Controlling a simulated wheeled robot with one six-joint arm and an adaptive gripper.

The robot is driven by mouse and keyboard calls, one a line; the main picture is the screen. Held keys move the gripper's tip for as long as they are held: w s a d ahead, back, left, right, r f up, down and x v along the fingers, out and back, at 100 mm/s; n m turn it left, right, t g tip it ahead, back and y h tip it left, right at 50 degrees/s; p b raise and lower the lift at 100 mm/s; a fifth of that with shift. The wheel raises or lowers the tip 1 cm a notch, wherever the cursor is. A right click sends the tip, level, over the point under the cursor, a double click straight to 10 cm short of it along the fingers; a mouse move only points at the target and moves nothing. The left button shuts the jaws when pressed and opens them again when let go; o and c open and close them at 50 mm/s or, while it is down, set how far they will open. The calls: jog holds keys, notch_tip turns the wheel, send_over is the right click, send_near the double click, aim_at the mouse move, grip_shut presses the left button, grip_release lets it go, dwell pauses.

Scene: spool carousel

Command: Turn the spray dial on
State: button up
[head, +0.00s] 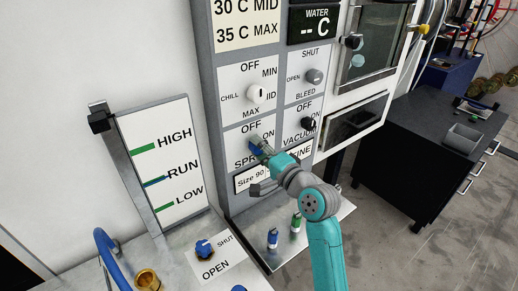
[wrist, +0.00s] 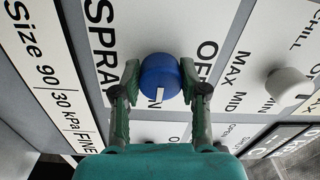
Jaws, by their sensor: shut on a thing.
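The spray dial (wrist: 160,74) is a round blue knob with a white mark, on the white SPRAY plate of the panel. In the wrist view my gripper (wrist: 159,80) has one finger on each side of it and is shut on it. The white mark points toward the bottom of the wrist view, away from the line of the OFF label, which is at the right of the knob. The ON label is mostly hidden by my gripper there. In the head view the dial (head: 256,151) is partly covered by my gripper (head: 262,147), and its mark cannot be seen.
The white chill knob (head: 257,93) is above, and the black vacuum knob (head: 308,123) is close to the right of my gripper. A bleed knob (head: 314,76) is higher. Below is a metal shelf (head: 330,212) with small blue and green fittings.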

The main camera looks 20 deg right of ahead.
dwell(0.4)
jog(key=o, duration=1.1)
jog(key=shift+o, duration=0.2)
jog(key=v, duration=1.2)
